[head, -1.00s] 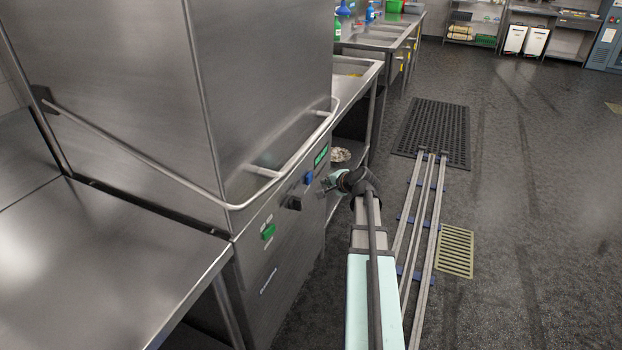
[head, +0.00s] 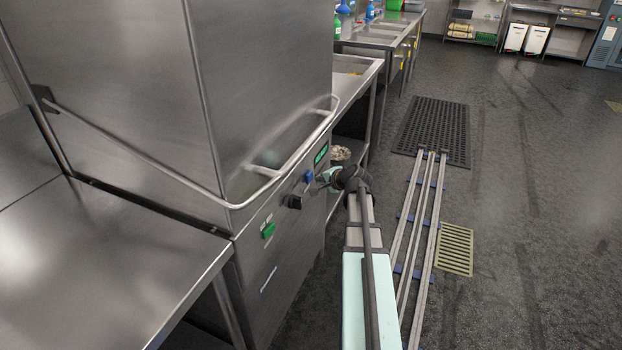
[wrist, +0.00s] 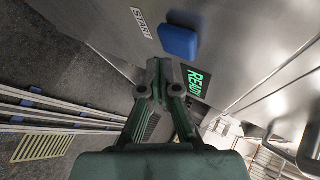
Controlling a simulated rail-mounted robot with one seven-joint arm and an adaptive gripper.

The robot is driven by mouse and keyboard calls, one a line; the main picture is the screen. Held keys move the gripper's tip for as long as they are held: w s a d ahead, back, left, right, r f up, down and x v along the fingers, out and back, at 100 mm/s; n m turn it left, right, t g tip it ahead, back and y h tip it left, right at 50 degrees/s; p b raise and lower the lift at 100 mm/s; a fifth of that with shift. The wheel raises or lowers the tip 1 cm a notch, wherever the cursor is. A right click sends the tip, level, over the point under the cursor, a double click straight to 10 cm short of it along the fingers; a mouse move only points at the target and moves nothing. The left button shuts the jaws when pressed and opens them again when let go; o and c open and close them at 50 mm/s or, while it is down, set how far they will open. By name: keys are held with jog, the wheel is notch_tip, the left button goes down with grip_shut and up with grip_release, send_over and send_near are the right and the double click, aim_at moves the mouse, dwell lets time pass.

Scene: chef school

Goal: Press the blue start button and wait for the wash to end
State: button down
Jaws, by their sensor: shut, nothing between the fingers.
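The blue start button (head: 308,177) is on the front panel of the steel hood dishwasher (head: 285,240). In the wrist view the blue button (wrist: 178,41) sits beside a START label (wrist: 141,22). My gripper (head: 322,178) is just to the right of the button, its fingers pointing at the panel. In the wrist view my gripper (wrist: 160,72) is shut and empty, its tips just below the button in the picture. A small gap shows there; contact is not visible. The green display (wrist: 197,82) reads READY. The hood handle (head: 285,172) is low in front.
A black knob (head: 293,201) and a green button (head: 268,230) are lower on the panel. A steel counter (head: 110,280) stands at the left and sinks (head: 375,38) behind. Floor rails (head: 420,240) run to a black mat (head: 432,132).

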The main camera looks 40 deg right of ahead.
jog(key=shift+w, duration=0.1)
dwell(0.7)
jog(key=shift+w+a, duration=0.25)
jog(key=shift+w, duration=0.05)
jog(key=shift+w+a, duration=0.25)
jog(key=shift+w, duration=0.15)
dwell(1.2)
jog(key=shift+s+d, duration=0.5)
jog(key=shift+s, duration=0.3)
jog(key=s+d, duration=0.1)
jog(key=s, duration=0.1)
jog(key=s+d+b, duration=0.1)
jog(key=s, duration=0.1)
jog(key=shift+s+d, duration=0.1)
jog(key=shift+d, duration=0.2)
jog(key=shift+a, duration=0.1)
dwell(0.8)
